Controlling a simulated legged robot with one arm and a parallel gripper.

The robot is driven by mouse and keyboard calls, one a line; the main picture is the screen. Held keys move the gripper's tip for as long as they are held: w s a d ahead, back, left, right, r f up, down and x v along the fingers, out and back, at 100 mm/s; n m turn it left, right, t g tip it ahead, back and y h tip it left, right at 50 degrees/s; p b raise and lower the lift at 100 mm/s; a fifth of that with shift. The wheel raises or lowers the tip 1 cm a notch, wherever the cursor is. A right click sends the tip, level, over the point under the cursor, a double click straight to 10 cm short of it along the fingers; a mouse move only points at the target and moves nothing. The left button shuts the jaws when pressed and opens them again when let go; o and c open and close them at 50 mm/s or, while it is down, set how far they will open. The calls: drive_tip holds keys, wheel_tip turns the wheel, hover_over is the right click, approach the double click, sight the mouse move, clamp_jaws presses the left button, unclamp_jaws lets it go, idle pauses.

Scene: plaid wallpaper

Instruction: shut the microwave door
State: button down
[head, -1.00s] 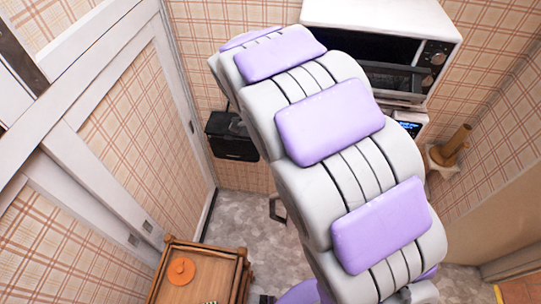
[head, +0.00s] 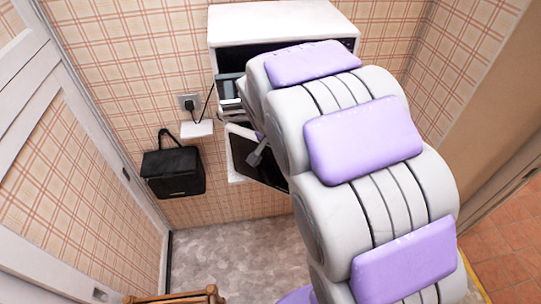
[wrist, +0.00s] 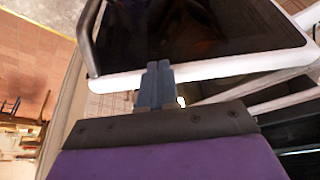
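The white microwave (head: 282,22) stands against the plaid wall in the head view, its front largely hidden behind my arm. A dark panel with a white edge (head: 250,160), apparently its door, hangs open below and left of the arm. In the wrist view the door shows as dark glass (wrist: 195,32) in a white frame, with a dark handle bar at left. My gripper (wrist: 158,66) has its two fingers together, overlapping the door's lower frame edge. Nothing shows between the fingers. I cannot tell whether they touch the door.
A wooden piece of furniture (head: 175,298) reaches in at the bottom. The grey floor between is clear.

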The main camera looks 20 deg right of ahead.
drive_tip(key=shift+w+d+f+n, duration=0.1)
drive_tip(key=shift+w+d+n, duration=0.6)
drive_tip(key=shift+w+d, duration=0.2)
drive_tip(key=shift+s, duration=0.15)
